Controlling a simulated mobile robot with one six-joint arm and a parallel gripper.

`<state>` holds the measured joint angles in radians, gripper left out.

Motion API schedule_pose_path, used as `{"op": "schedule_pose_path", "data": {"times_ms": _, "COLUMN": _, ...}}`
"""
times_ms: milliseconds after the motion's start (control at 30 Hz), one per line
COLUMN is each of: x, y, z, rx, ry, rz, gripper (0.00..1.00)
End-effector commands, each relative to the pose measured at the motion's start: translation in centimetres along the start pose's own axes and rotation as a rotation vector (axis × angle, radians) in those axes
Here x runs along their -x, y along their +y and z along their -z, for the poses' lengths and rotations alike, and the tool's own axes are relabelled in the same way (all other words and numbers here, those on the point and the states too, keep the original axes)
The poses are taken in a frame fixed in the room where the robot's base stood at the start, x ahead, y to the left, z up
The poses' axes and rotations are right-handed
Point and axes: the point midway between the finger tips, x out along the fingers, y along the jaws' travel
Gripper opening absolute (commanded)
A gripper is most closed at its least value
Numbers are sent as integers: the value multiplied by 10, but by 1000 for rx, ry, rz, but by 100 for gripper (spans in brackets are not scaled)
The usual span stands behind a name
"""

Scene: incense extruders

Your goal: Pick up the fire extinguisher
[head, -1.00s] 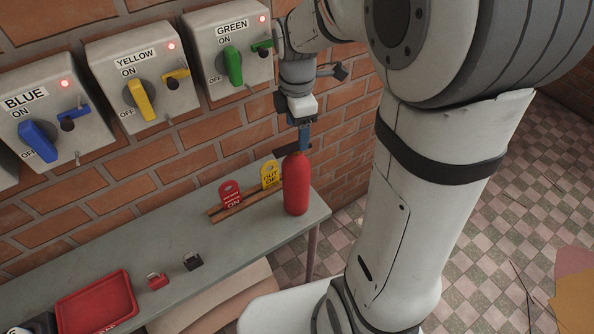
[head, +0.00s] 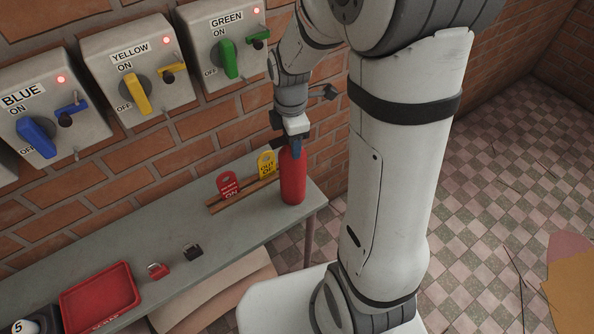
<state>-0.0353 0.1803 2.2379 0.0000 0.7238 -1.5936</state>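The fire extinguisher (head: 293,178) is a red cylinder standing upright near the right end of the grey table. My gripper (head: 292,147) is directly above it, pointing down, with its fingers at the extinguisher's top. The extinguisher's head and handle are mostly hidden behind the gripper. Whether the fingers are closed around the top cannot be made out. The extinguisher's base appears to rest on the table.
A red tag (head: 228,187) and a yellow tag (head: 266,165) stand in a wooden holder just left of the extinguisher. Black (head: 193,252) and red (head: 157,271) padlocks and a red tray (head: 100,298) lie further left. Switch boxes (head: 141,78) hang on the brick wall behind.

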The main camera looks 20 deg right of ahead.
Motion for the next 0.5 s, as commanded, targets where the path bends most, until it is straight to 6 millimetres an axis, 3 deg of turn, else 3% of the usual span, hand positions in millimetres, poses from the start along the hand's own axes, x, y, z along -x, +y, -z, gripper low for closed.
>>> {"op": "schedule_pose_path", "data": {"times_ms": 500, "x": 0, "y": 0, "z": 0, "rx": 1, "ry": 0, "rz": -1, "gripper": 6}}
